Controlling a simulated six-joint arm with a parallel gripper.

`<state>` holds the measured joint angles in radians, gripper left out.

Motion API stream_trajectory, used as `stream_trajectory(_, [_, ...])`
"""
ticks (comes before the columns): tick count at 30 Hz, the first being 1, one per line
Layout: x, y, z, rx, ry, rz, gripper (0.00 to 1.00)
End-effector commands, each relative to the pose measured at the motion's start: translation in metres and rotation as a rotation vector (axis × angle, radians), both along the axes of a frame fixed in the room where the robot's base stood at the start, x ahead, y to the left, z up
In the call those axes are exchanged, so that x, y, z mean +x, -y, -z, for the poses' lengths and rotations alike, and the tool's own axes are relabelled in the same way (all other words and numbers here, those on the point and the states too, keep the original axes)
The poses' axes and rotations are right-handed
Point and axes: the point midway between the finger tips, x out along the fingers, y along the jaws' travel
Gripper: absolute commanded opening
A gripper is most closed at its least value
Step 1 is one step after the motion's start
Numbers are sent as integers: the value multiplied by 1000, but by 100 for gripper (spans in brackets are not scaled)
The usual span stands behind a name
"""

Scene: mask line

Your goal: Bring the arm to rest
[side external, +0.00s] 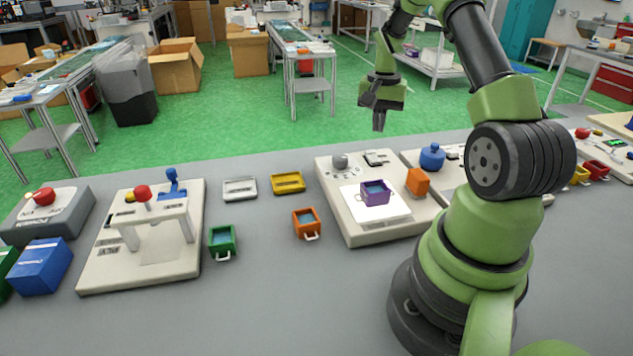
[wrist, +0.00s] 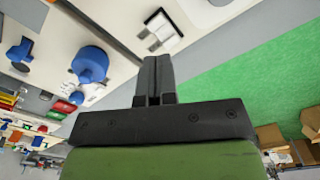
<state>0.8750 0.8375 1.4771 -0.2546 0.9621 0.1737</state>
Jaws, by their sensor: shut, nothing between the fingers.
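My gripper (side external: 379,119) hangs in the air with its fingers pointing down, above the far edge of the grey table (side external: 285,310). Its two fingers are together with nothing between them. In the wrist view the shut fingers (wrist: 153,75) stick up from a dark bracket and hold nothing. My green and black arm reaches up from its base at the right of the side view.
Below the gripper is a white station (side external: 352,231) with a purple container (side external: 375,192) and an orange block (side external: 418,182). A blue knob (side external: 432,157) stands to its right. Orange (side external: 306,223) and green (side external: 222,241) containers and a press-like stand (side external: 102,271) sit left.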

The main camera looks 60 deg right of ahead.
Motion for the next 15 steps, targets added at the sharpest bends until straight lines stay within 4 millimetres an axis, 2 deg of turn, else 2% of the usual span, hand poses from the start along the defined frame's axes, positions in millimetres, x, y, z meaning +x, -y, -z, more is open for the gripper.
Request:
stream_trajectory(2, [6, -8, -12, -11, 15, -25, 0])
stream_trajectory(5, [20, -30, -41, -36, 55, -89, 0])
stream_trajectory(10, [35, -99, -107, -89, 164, -262, 0])
stream_trajectory(15, [23, -174, -158, -126, 286, -441, 0])
